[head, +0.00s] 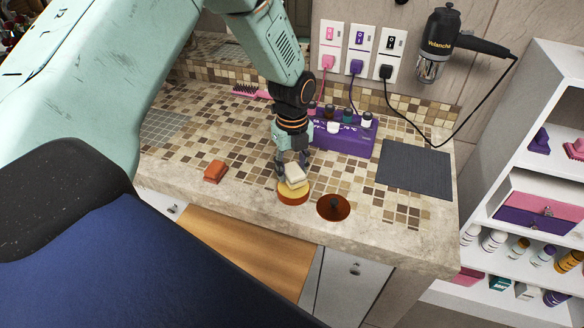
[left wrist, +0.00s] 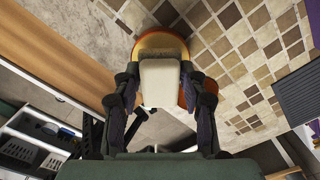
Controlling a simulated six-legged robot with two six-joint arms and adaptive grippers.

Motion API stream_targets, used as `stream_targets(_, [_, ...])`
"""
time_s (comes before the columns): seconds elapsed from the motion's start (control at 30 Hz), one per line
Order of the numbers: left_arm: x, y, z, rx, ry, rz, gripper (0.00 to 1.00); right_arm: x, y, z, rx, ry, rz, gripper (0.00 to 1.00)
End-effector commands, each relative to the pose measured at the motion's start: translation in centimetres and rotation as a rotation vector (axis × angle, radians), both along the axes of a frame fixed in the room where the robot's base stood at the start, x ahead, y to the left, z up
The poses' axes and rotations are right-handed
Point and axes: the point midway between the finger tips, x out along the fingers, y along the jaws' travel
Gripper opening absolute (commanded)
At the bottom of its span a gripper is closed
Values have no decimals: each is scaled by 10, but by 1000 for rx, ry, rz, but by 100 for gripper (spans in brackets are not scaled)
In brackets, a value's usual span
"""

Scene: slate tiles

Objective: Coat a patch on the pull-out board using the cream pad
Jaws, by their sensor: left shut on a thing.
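My left gripper (head: 293,165) is shut on the cream pad (head: 295,174), gripping it from above. The pad is right over a round orange dish (head: 293,200) with a yellow top, near the counter's front edge; I cannot tell whether they touch. In the left wrist view the pad (left wrist: 160,85) sits between both fingers (left wrist: 160,92), and the dish's orange rim (left wrist: 160,40) shows behind it. The pull-out board (head: 245,255) is a bare-looking wooden surface below the counter front, partly hidden by my body. It also shows in the left wrist view (left wrist: 60,45). My right gripper is out of view.
A brown disc with a dark knob (head: 333,208) lies right of the dish. A red-brown block (head: 214,171) lies to its left. A purple rack of bottles (head: 345,139) stands behind, and a dark grey mat (head: 414,168) lies to the right.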

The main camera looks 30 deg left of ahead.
Motion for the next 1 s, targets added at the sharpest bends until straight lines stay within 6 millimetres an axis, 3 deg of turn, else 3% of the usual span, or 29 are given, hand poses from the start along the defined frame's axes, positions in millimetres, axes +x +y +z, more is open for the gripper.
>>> stream_targets(0.57, [0,0,42,0,0,0,17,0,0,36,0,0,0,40])
stream_targets(1.0, [0,0,42,0,0,0,17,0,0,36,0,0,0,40])
